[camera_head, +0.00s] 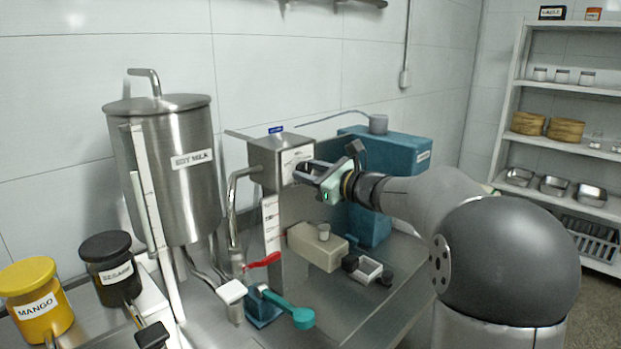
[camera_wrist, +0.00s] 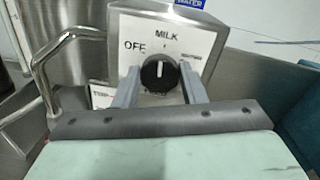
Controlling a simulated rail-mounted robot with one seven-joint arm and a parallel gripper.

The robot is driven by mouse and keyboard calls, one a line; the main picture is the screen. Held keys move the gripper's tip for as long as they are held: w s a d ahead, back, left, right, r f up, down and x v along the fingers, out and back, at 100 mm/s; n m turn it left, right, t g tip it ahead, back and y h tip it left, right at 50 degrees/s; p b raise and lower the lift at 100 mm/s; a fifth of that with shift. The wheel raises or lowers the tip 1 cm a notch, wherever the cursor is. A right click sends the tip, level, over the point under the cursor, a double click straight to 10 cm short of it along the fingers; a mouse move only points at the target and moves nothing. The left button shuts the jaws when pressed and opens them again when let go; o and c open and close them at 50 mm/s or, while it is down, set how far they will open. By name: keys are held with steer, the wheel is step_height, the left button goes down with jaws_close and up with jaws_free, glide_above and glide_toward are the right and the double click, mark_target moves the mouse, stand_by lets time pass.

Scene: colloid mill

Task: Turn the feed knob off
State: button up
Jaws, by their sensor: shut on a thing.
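The feed knob (camera_wrist: 159,74) is a round black dial on a white panel of the metal control box (camera_head: 268,163). In the wrist view its white pointer line points about straight up, below the label MILK. The word OFF stands to the upper left of the knob, and a smaller label at the right is too blurred to read. My gripper (camera_wrist: 158,84) faces the panel, with one finger on each side of the knob, shut on it. In the head view my gripper (camera_head: 307,172) reaches the box front from the right and hides the knob.
A steel soy milk tank (camera_head: 178,190) stands left of the box, with a bent metal pipe (camera_head: 233,205) between them. A blue machine body (camera_head: 400,150) is behind my arm. A red lever (camera_head: 263,260), a teal scoop (camera_head: 300,315) and a beige block (camera_head: 315,247) sit below.

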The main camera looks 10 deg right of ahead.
steer(key=n+b, duration=0.9)
steer(key=b, duration=0.3)
steer(key=shift+f+h+b, duration=0.2)
steer(key=shift+h+b, duration=0.2)
steer(key=shift+r+n+b, duration=0.1)
steer(key=shift+n+b, duration=0.4)
steer(key=shift+n, duration=0.2)
steer(key=shift+r, duration=0.1)
steer(key=o, duration=1)
